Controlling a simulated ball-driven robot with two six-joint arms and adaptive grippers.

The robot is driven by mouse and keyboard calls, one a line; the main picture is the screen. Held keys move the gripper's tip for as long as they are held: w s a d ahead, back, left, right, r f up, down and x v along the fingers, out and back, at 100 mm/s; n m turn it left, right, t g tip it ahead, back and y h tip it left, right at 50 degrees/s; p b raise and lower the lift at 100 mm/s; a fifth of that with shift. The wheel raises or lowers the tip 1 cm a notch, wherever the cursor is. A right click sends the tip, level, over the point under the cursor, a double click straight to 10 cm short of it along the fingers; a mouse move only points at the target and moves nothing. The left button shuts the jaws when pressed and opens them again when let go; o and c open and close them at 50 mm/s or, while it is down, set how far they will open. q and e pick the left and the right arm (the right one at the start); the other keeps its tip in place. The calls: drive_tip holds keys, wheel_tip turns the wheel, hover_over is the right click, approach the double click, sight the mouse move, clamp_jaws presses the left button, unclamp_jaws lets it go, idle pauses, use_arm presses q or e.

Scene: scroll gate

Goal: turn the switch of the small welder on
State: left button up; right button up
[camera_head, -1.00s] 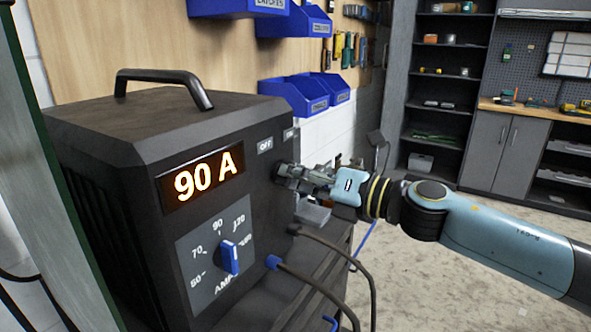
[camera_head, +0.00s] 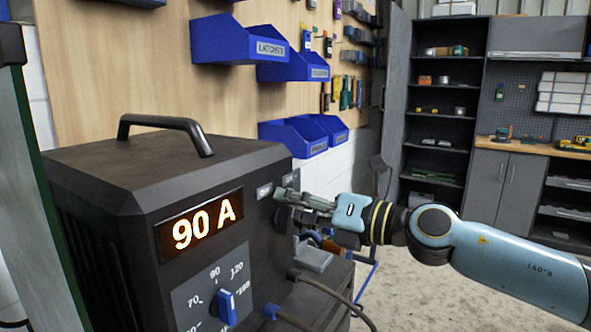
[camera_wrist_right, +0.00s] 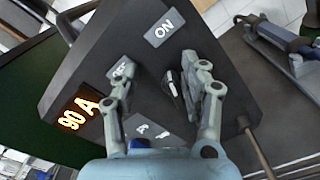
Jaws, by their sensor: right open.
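The small welder (camera_head: 130,175) is a dark box with a lit display (camera_head: 200,227) reading 90 A and a blue amp knob (camera_head: 227,306) below. Its switch (camera_wrist_right: 172,86), a small dark lever with a pale mark, sits near the ON label (camera_wrist_right: 164,27) and the OFF label (camera_wrist_right: 122,69); I cannot tell which one it points at. My right gripper (camera_head: 284,204) is at the right of the welder's front, hiding the switch in the head view. In the right wrist view its open fingers (camera_wrist_right: 165,82) stand on either side of the switch. My left gripper is out of view.
Cables (camera_head: 325,288) leave the welder's lower front. A torch-like tool (camera_wrist_right: 275,35) lies beside it in the right wrist view. Blue bins (camera_head: 310,132) hang on the wall behind. Shelves (camera_head: 440,130) and open floor (camera_head: 440,295) are at the right.

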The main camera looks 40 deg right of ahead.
sight(277, 161)
wheel_tip(277, 161, up, 3)
drive_tip(key=shift+s+a+r, duration=0.1)
drive_tip(key=shift+a+r, duration=0.05)
drive_tip(key=shift+r, duration=1.75)
